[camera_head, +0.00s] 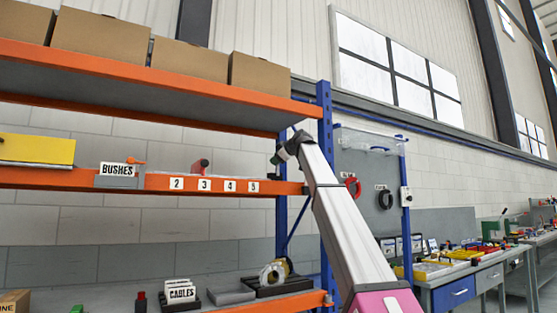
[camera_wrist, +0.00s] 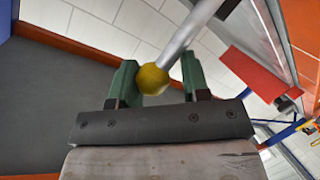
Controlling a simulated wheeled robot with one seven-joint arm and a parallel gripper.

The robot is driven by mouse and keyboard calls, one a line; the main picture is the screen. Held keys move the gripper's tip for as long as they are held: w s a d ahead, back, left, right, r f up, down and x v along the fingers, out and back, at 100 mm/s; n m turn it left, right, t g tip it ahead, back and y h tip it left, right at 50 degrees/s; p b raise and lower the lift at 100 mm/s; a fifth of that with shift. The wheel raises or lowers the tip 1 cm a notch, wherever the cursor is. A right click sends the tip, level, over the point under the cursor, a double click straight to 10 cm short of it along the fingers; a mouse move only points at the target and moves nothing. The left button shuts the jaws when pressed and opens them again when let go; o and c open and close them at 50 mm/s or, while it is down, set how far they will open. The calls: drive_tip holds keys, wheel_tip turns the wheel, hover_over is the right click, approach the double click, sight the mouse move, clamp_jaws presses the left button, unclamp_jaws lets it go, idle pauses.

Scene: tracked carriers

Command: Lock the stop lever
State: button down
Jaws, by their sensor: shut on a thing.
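In the wrist view, a stop lever shows as a grey metal rod (camera_wrist: 193,34) with a round yellow knob (camera_wrist: 152,79) at its end. The rod runs from the knob up and to the right, out of the picture. My gripper (camera_wrist: 158,76) has its two green fingers on either side of the knob and is shut on it. In the head view, the end of my arm is beside the blue rack upright, above the middle orange beam. The knob cannot be made out there.
The orange-beamed rack (camera_head: 240,187) holds a "BUSHES" label (camera_head: 117,169), a yellow bin (camera_head: 37,149) and cardboard boxes (camera_head: 177,54). A red block (camera_wrist: 252,74) is right of the knob in the wrist view. A workbench (camera_head: 460,290) stands at the right.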

drive_tip(key=shift+f, duration=0.2)
idle(0.3)
drive_tip(key=c, duration=0.6)
unclamp_jaws()
drive_tip(key=shift+d, duration=0.1)
drive_tip(key=shift+r, duration=0.1)
drive_tip(key=shift+s+d+r, duration=0.1)
drive_tip(key=shift+s, duration=0.1)
drive_tip(key=v, duration=1)
drive_tip(key=shift+s+d, duration=0.1)
drive_tip(key=shift+s, duration=0.05)
